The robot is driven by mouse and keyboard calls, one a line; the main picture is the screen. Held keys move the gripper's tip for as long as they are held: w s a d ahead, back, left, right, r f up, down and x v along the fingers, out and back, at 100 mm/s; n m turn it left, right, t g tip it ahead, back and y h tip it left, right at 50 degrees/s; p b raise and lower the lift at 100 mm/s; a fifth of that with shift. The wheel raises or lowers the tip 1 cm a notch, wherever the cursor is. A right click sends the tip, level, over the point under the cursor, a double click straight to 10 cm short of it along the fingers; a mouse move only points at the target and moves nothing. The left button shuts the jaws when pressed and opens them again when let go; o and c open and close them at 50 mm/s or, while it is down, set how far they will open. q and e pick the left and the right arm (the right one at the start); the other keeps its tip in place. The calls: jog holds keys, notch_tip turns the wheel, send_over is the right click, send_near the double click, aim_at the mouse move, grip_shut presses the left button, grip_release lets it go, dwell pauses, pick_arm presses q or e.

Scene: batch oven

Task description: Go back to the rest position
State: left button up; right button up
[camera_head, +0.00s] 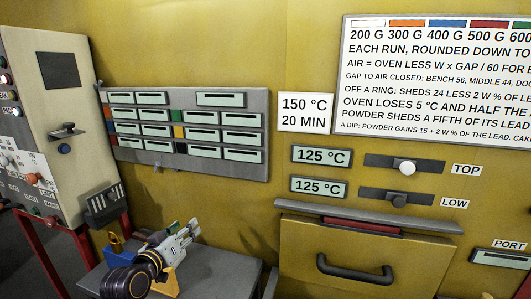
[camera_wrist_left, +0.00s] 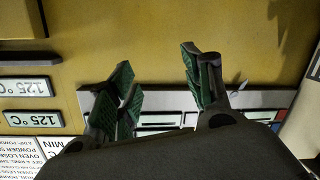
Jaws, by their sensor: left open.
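My left gripper (camera_head: 187,235) is in the lower left of the head view, above a grey bench top (camera_head: 225,262). It points toward the yellow wall. In the left wrist view its green-padded fingers (camera_wrist_left: 158,82) are spread apart with nothing between them. The wrist view is upside down to the head view, with the display panel beyond the fingers. My right gripper is in neither view.
The yellow oven front has a closed drawer or door with a dark handle (camera_head: 355,270) and two sliders, top (camera_head: 406,167) and low (camera_head: 397,199). A grey display panel (camera_head: 262,150) is behind my gripper. A control cabinet (camera_head: 60,105) stands at left. Small blue and yellow items (camera_head: 115,246) are near the bench's left.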

pick_arm(q)
jog(key=s+d+f+m+g, duration=0.25)
jog(key=s+f+g, duration=0.35)
jog(key=s+f, duration=0.75)
jog(key=s+f+m+g+y, duration=0.1)
jog(key=s+f+g, duration=0.2)
jog(key=s+f, duration=0.35)
jog(key=s+f+g+y, duration=0.2)
jog(key=s+f+g, duration=0.15)
jog(key=s, duration=0.55)
notch_tip(320, 180, down, 35)
jog(key=s+g+b, duration=0.1)
jog(key=s+b, duration=0.1)
jog(key=s, duration=0.1)
jog(key=s+a+f+b, duration=0.1)
jog(key=s+a+f, duration=0.1)
jog(key=s+f, duration=0.8)
jog(key=s+a+f+g, duration=0.1)
jog(key=s+a+f, duration=0.1)
jog(key=s+f, duration=0.9)
jog(key=shift+s+f+b, duration=0.25)
jog(key=shift+s+b, duration=0.1)
jog(key=shift+s, duration=0.1)
jog(key=shift+s+a+m, duration=0.1)
jog(key=shift+m, duration=0.15)
